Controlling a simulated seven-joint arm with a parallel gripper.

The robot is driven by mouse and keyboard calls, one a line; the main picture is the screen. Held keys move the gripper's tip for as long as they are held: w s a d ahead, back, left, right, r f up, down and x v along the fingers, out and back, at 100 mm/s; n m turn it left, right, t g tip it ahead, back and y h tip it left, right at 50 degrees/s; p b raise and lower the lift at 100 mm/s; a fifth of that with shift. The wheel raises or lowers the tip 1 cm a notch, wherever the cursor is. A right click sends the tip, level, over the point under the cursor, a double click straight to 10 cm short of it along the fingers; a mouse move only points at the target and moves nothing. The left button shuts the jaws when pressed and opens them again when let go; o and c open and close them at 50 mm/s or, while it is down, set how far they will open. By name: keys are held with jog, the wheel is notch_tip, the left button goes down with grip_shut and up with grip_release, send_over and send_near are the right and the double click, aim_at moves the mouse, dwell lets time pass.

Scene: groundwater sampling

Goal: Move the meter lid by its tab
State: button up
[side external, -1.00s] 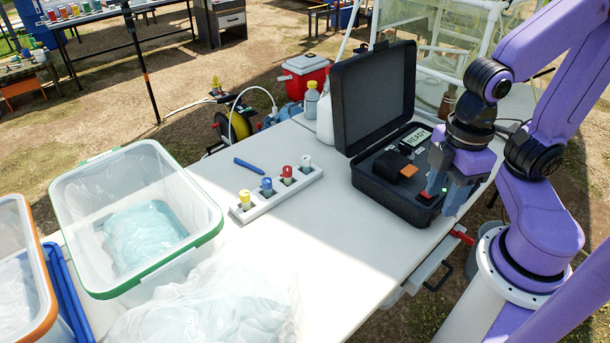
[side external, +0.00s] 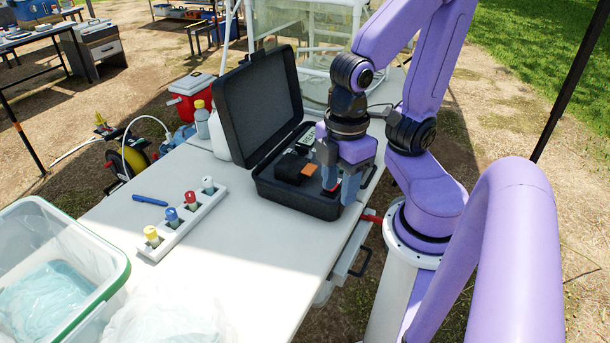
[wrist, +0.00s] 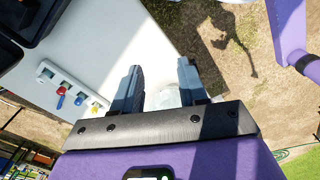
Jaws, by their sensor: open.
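The open black case (side external: 297,203) stands on the white table, with its large lid (side external: 258,105) raised. Inside it sits a dark block (side external: 290,168) with an orange piece (side external: 309,171) at its right end; I cannot tell for certain which part is the meter lid's tab. My gripper (side external: 339,193) is over the case's right end, to the right of the orange piece, fingers pointing down. In the wrist view my gripper (wrist: 160,80) has its two fingers apart with nothing held between them. The fingers hide part of the case's right end.
A white rack (side external: 183,226) with yellow, blue, red and white capped vials stands left of the case, near a blue pen (side external: 150,200). A green-rimmed bin (side external: 110,285) and clear plastic bag (side external: 165,318) are at front left. The table between rack and case is clear.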

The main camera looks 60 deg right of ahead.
jog(key=o, duration=0.5)
jog(key=shift+o, duration=0.9)
jog(key=shift+w, duration=0.3)
jog(key=w+d+m, duration=0.2)
jog(key=w+m, duration=0.1)
jog(key=w, duration=0.4)
jog(key=m, duration=1)
send_over(310, 169)
notch_tip(310, 169, down, 2)
notch_tip(310, 169, down, 17)
jog(key=shift+d, duration=0.1)
grip_shut()
